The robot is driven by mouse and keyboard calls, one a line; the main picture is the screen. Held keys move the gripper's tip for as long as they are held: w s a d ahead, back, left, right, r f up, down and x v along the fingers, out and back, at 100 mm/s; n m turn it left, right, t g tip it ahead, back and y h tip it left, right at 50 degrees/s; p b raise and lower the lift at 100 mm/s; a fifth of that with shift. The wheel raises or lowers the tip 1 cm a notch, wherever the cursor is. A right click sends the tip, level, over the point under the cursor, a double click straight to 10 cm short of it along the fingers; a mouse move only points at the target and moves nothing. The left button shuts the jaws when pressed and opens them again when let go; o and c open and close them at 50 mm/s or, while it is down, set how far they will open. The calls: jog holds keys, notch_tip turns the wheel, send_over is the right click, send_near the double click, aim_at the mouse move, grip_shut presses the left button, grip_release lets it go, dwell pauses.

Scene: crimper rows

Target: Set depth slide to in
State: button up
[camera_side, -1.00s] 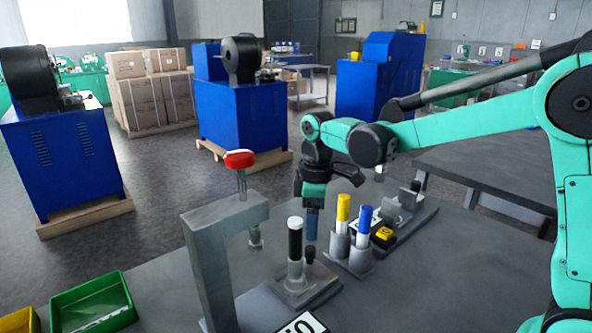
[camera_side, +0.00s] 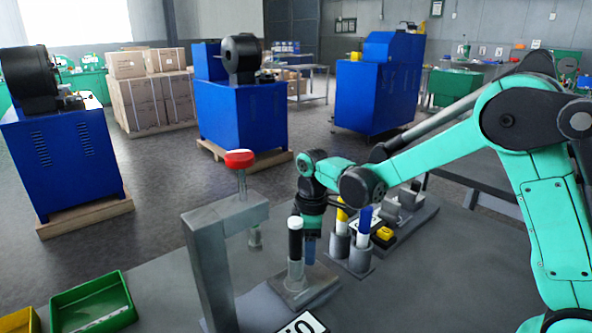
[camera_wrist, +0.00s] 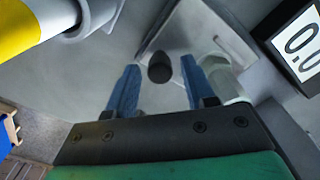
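A small black knob (camera_wrist: 160,68), apparently the handle of the depth slide, stands on a grey plate (camera_wrist: 172,38). In the wrist view it lies between the tips of my two blue fingers, with a gap on each side. My gripper (camera_wrist: 160,66) is open, pointing down. I cannot tell the slide's position.
A display card (camera_wrist: 300,45) is close on the right in the wrist view. Yellow (camera_side: 341,217) and blue-topped (camera_side: 364,225) posts stand right of my gripper. A grey bracket with a red knob (camera_side: 239,158) stands to the left. A green tray (camera_side: 92,300) is farther left.

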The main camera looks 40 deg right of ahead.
grip_shut()
dwell(1.2)
